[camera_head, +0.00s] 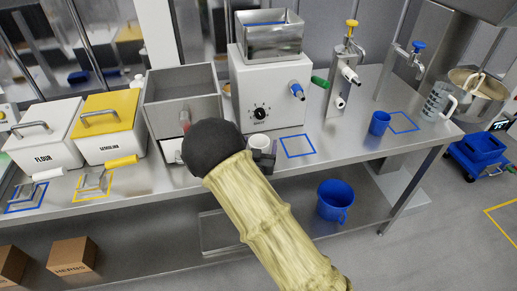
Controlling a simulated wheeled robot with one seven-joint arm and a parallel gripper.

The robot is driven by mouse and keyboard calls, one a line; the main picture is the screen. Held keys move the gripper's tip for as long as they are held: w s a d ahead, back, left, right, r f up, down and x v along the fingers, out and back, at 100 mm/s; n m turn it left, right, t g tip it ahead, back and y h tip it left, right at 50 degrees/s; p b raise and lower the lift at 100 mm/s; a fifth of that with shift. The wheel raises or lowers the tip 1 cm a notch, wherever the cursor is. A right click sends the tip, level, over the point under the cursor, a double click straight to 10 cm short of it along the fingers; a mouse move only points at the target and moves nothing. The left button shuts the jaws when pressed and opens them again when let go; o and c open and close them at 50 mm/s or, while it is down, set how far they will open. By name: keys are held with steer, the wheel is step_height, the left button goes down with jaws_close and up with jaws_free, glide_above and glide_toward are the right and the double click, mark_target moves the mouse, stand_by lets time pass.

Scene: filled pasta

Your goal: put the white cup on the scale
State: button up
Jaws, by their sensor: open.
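A white cup (258,142) stands on the steel bench in front of the white machine with the black dial. My gripper (264,158) shows as a small dark grey shape at the near side of the cup, partly hidden behind my arm. It is open; I cannot tell whether its fingers are around the cup or only beside it. I cannot make out a scale for certain. A low white object (172,150) beside the grey open bin is partly hidden by my arm.
The white machine (268,95) stands close behind the cup. A blue square outline (298,146) on the bench is empty. A blue cup (379,122) and a clear jug (437,101) stand at right. Flour (45,137) and semolina (108,130) bins stand at left. A blue bucket (335,200) is below.

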steer(key=shift+r+p, duration=0.1)
steer(key=shift+p, duration=0.3)
steer(key=s+a+b, duration=0.1)
steer(key=s+b, duration=0.3)
steer(key=s, duration=1.3)
steer(key=shift+s+a+f+b, duration=0.2)
steer(key=shift+a+f+b, duration=0.1)
steer(key=shift+a+f, duration=0.05)
steer(key=shift+w, duration=0.15)
steer(key=w+d+f+m+g+y, duration=0.1)
steer(key=w+d+f+g+y, duration=0.15)
steer(key=d+g, duration=0.5)
steer(key=s+d+r+n+g, duration=0.2)
steer(key=s+d+r+g, duration=0.2)
steer(key=s+d+g, duration=0.4)
steer(key=s+d, duration=0.4)
steer(key=shift+h, duration=0.35)
